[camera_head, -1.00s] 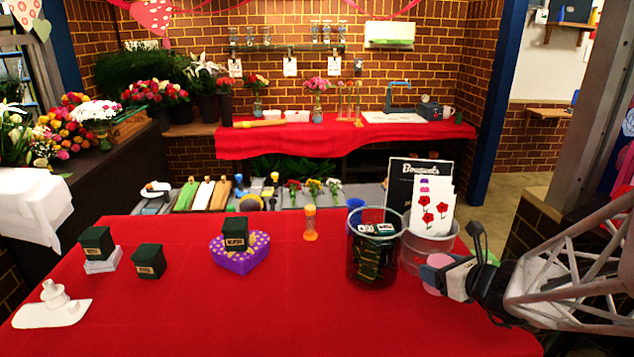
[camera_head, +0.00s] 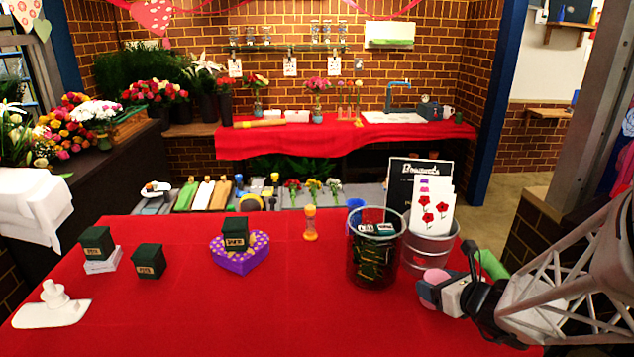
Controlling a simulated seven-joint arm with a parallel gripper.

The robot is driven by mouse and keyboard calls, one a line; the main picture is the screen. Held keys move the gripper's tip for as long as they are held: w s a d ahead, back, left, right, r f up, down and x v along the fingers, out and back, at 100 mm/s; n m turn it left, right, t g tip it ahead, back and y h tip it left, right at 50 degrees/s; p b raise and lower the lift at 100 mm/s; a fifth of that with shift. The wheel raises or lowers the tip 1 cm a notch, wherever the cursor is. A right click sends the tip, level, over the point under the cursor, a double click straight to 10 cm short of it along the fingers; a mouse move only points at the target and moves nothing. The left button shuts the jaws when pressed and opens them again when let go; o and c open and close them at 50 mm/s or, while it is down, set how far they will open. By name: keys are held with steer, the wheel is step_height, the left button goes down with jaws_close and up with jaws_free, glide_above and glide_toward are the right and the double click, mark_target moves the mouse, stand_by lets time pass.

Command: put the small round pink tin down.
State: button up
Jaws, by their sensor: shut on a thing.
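The small round pink tin (camera_head: 428,303) shows as a pink disc edge at the left end of my gripper (camera_head: 437,289), partly hidden behind the fingers. My gripper is shut on it, low over the right part of the red table, in front of the metal bucket. I cannot tell whether the tin touches the cloth.
A dark glass jar (camera_head: 372,268) with small packets stands left of my gripper. The metal bucket (camera_head: 428,247) holds flower cards. The front middle of the red table (camera_head: 270,315) is clear.

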steer(key=shift+f, duration=1.8)
steer(key=shift+f, duration=0.15)
steer(key=o, duration=1)
steer(key=shift+c, duration=0.2)
steer(key=shift+s+r, duration=0.1)
steer(key=shift+r, duration=0.1)
